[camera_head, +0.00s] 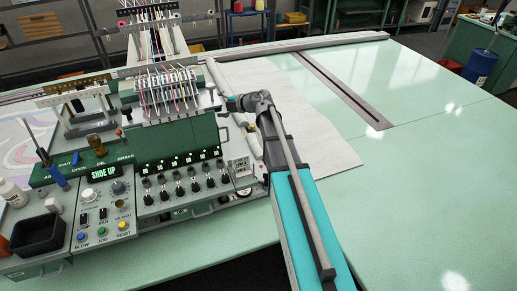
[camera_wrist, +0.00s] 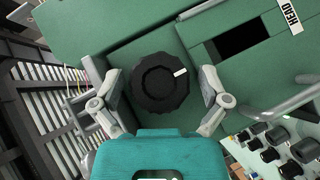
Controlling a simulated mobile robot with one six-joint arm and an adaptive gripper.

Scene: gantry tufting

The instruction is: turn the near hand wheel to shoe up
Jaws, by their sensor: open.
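A black, scalloped hand wheel (camera_wrist: 160,84) with a white mark sits on a green housing in the middle of the wrist view. Its mark points right and slightly up. My gripper (camera_wrist: 158,93) is open, with one finger on each side of the wheel. Gaps show between both fingers and the rim. In the head view my gripper (camera_head: 233,103) is at the right end of the tufting head, and I cannot make out the wheel there.
The green head (camera_head: 180,143) has a row of lit digits and black knobs below. A bent grey handle (camera_wrist: 285,102) is right of the wheel in the wrist view. White cloth (camera_head: 325,143) lies beside my arm. The pale green table (camera_head: 430,190) is clear at right.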

